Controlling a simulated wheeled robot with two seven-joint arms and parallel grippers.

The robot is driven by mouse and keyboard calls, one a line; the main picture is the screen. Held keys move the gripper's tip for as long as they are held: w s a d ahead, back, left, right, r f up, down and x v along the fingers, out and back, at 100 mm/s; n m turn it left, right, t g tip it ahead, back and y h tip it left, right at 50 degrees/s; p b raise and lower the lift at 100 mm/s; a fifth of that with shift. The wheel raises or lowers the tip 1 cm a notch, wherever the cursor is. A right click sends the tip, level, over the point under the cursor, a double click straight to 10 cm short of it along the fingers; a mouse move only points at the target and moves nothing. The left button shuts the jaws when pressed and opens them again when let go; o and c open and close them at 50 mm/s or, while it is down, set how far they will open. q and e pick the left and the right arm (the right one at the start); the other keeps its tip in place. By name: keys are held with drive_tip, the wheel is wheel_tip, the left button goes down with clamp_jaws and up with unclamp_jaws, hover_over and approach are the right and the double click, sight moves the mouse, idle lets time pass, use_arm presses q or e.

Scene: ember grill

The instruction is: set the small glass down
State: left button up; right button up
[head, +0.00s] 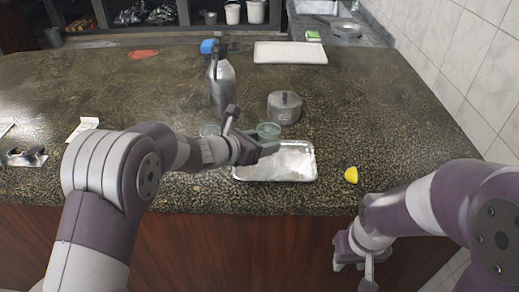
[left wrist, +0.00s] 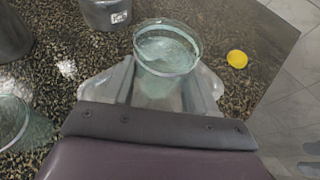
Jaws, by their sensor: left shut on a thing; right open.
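My left gripper (head: 262,142) is shut on a small clear greenish glass (head: 268,130). The glass is upright, and in the left wrist view its open rim (left wrist: 167,47) stands between the fingers. In the head view it shows at the back edge of a silver tray (head: 290,163); I cannot tell whether its base touches anything. A second similar glass (head: 210,130) stands on the counter to the left, partly behind my left arm, and shows at the left edge of the left wrist view (left wrist: 12,122). My right gripper (head: 358,266) is open and empty in front of the counter.
A metal bottle (head: 221,86) and a grey lidded pot (head: 284,107) stand behind the glasses. A yellow lemon half (head: 351,175) lies right of the tray. A white board (head: 290,53) lies at the back. The counter's right side is clear.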

use_arm(q)
drive_tip(key=shift+w+a+f, duration=0.2)
drive_tip(key=shift+w+a, duration=0.15)
drive_tip(key=shift+a+f, duration=0.1)
drive_tip(key=shift+f, duration=0.2)
wheel_tip(320, 180, down, 4)
drive_tip(key=shift+w+r, duration=0.1)
drive_tip(key=o, duration=1.2)
drive_tip(key=shift+r, duration=0.1)
drive_tip(key=v, duration=1.2)
drive_tip(key=shift+b, duration=0.35)
